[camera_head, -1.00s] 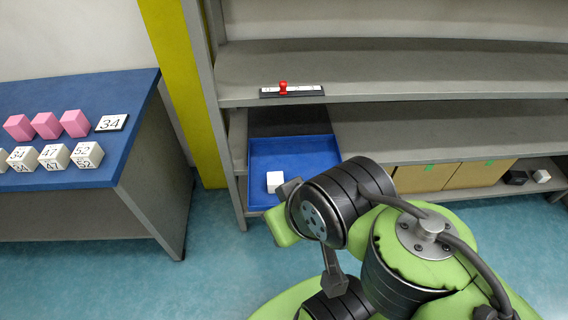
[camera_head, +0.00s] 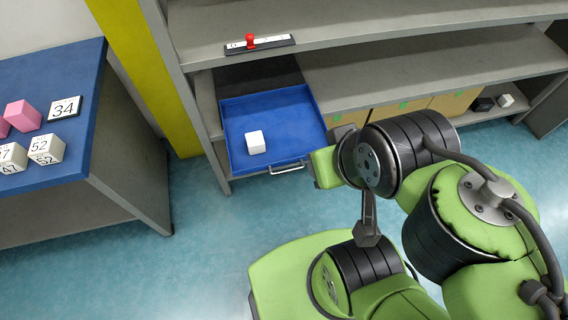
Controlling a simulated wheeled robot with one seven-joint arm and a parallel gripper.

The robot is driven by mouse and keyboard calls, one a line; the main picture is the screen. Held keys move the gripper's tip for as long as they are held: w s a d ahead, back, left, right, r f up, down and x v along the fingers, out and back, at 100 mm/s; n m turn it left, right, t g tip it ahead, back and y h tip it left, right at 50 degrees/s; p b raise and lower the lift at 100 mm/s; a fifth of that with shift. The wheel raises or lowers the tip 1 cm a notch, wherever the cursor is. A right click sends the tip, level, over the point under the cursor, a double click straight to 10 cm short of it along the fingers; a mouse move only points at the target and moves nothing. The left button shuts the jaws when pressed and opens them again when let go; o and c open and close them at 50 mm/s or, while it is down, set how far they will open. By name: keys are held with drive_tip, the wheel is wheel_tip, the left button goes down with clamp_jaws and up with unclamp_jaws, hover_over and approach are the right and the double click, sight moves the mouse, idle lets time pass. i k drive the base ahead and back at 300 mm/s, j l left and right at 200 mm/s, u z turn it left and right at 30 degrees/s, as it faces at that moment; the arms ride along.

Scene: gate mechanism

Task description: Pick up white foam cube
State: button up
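A small white cube (camera_head: 256,142) sits on the floor of an open blue drawer (camera_head: 284,107), a little left of its middle and near the front. Its top and front faces are plain and uncovered. My green and black arm is to the right of the drawer, with its near end beside the drawer's front right corner. That end stands apart from the cube in the picture. The fingers of my gripper cannot be made out, and nothing is seen held.
The drawer has a metal handle (camera_head: 287,168) and sits in a grey shelf unit (camera_head: 420,70). A red slider (camera_head: 251,41) is on the board above. Cardboard boxes (camera_head: 403,112) and another white cube (camera_head: 506,100) are to the right. A blue table (camera_head: 75,85) holds numbered cubes.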

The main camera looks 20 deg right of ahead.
sight(256, 143)
drive_tip(key=i+u, duration=0.15)
drive_tip(key=u, duration=0.25)
drive_tip(key=i+l+u, duration=0.15)
drive_tip(key=u, duration=0.3)
drive_tip(key=i+l+u, duration=0.1)
drive_tip(key=u, duration=0.3)
drive_tip(key=i+l+u, duration=0.1)
drive_tip(key=l+u, duration=0.3)
drive_tip(key=j, duration=0.1)
